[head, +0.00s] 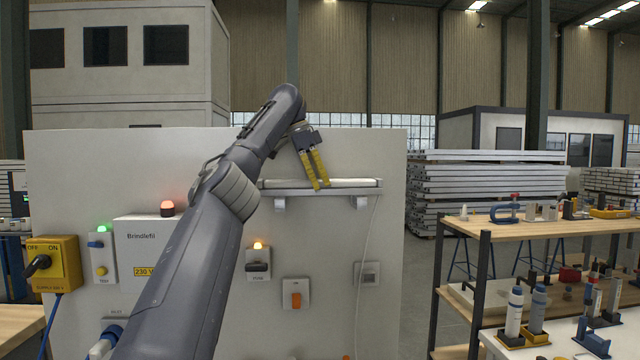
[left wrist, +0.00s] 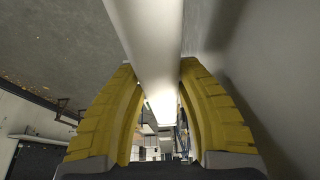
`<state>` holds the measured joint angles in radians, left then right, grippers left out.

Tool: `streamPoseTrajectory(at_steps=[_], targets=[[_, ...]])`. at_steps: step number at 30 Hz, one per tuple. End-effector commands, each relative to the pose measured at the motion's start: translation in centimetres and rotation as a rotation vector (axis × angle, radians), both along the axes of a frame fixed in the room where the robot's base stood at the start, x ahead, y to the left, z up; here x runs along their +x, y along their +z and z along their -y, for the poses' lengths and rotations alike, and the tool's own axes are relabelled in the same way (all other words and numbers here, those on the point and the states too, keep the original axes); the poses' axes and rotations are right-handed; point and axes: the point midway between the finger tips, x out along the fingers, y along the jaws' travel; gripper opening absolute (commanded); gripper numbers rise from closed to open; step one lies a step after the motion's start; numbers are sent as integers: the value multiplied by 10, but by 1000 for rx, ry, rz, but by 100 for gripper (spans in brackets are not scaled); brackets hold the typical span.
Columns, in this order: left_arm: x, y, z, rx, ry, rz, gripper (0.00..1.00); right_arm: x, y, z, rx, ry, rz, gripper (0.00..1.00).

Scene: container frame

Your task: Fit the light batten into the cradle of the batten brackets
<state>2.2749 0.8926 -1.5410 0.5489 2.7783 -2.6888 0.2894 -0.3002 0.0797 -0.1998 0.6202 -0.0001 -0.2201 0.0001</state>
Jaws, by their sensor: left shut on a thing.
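The light batten (head: 345,184) is a long pale tube held level in front of the white panel, at the brackets' height. My left gripper (head: 321,186), with yellow fingers, is shut on it near its middle. In the left wrist view the batten (left wrist: 150,45) runs between the yellow fingers (left wrist: 160,110). Two batten brackets show below the batten, a left one (head: 280,204) and a right one (head: 362,202). I cannot tell whether the batten is seated in their cradles or just above them. My right gripper is not in view.
The white panel (head: 390,240) carries a yellow supply switch (head: 52,263), a grey fuse switch (head: 258,263), an orange switch (head: 295,293) and a grey socket (head: 367,274). A thin cable hangs near the right bracket. A shelf rack (head: 540,228) with tools stands at the right.

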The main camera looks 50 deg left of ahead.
Motion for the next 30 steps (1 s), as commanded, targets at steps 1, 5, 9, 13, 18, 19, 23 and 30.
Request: streamPoseTrajectory(at_steps=[1, 5, 9, 13, 18, 19, 23, 30], targets=[[0, -1, 0, 0, -1, 1, 0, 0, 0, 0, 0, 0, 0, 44], [0, -4, 0, 0, 0, 0, 0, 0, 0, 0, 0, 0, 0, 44], [0, -8, 0, 0, 0, 0, 0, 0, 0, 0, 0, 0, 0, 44], [0, -11, 0, 0, -1, 0, 0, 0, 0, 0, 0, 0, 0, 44], [0, -14, 0, -1, 0, 1, 0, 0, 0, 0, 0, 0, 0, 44], [0, -14, 0, -1, 0, 1, 0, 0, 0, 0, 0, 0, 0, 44], [0, -15, 0, 0, -1, 1, 0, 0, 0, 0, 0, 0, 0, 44], [0, -15, 0, 0, -1, 1, 0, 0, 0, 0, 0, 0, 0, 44]])
